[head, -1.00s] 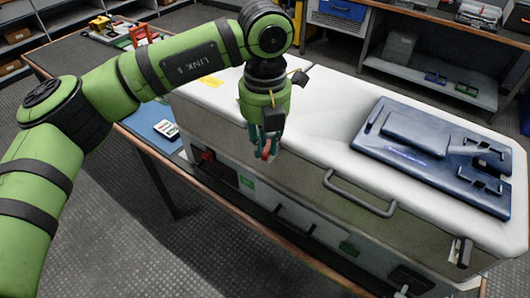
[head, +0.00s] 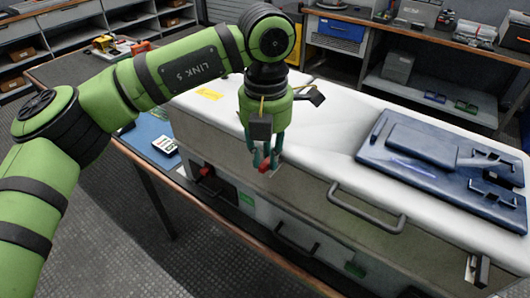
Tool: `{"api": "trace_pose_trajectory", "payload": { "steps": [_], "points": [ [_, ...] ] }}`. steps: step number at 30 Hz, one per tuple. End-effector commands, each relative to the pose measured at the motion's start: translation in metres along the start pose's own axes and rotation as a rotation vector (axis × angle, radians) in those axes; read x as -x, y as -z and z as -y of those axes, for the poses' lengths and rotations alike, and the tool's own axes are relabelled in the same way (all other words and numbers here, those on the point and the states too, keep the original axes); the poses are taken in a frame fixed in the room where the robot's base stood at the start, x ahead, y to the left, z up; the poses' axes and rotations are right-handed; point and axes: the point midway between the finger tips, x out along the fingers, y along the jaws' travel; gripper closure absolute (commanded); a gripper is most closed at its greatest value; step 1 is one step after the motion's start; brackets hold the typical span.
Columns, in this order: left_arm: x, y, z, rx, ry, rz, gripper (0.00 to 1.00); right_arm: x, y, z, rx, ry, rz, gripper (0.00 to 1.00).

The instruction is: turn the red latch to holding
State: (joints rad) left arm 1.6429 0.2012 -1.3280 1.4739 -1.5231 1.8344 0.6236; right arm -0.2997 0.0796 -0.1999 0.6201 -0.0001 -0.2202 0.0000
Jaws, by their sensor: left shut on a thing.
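My left gripper (head: 265,162) comes down from above at the near top edge of the white-topped cabinet (head: 310,125). It is shut on the red latch (head: 264,168), of which only a small red piece shows between the fingertips. The fingers hide the rest, so the latch's exact angle and any markings cannot be read. My right gripper is not in view.
A second red part (head: 206,171) sits on the cabinet's front, to the left. A grey bar handle (head: 367,208) sticks out to the right. A blue molded panel (head: 445,165) lies on the cabinet top. A blue mat (head: 150,135) lies on the bench at left.

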Motion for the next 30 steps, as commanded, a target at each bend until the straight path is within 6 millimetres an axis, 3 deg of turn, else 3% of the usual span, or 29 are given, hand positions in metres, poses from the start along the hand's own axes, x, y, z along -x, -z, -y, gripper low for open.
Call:
{"api": "trace_pose_trajectory", "payload": {
  "steps": [5,6,23,30],
  "points": [
    [0.001,-0.001,0.001,-0.004,0.0,0.006,1.0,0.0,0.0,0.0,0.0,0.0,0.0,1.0],
    [0.001,-0.001,0.001,-0.004,0.0,0.006,0.69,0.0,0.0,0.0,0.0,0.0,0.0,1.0],
    [0.003,-0.001,0.001,-0.001,0.0,0.003,0.69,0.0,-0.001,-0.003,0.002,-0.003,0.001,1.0],
    [0.039,-0.001,0.001,0.001,-0.001,0.007,0.69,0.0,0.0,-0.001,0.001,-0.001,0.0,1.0]
  ]
}}
